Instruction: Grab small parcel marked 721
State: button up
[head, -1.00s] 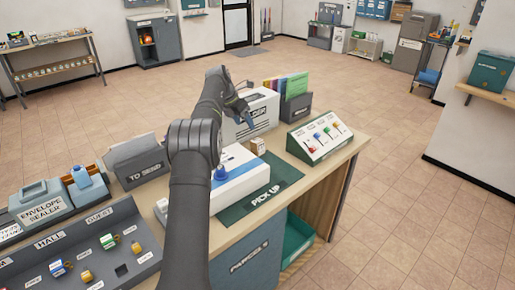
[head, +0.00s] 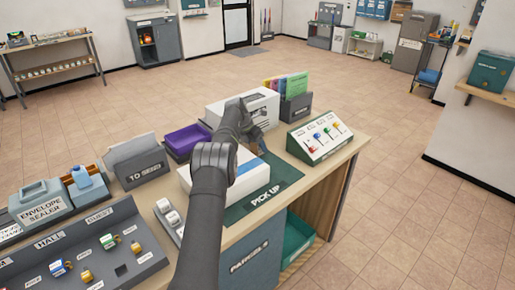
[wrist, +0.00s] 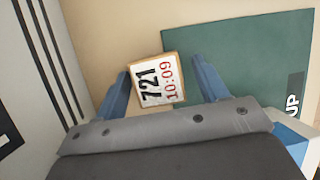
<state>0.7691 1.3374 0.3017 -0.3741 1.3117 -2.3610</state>
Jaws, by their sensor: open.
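The small parcel marked 721 (wrist: 160,82) is a small tan box with a white label reading 721 in black and 10:09 in red. In the wrist view it lies at the edge of the green pick-up mat, between my gripper's two blue fingers. My gripper (wrist: 160,68) is open, with a finger on either side of the parcel and gaps visible. I cannot tell how far above the parcel the fingers are. In the head view my gripper (head: 258,138) is low over the counter, and my arm hides the parcel.
The green PICK UP mat (head: 236,213) lies on the counter. A large white parcel with a blue stripe (head: 250,178) is beside my gripper. A white labelled machine (head: 262,103) stands behind, and a sloped panel with coloured knobs (head: 320,136) is to the right.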

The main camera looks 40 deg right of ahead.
jog(key=shift+d+f, duration=0.2)
jog(key=shift+f, duration=0.25)
jog(key=c, duration=1.1)
jog(key=shift+r, duration=0.15)
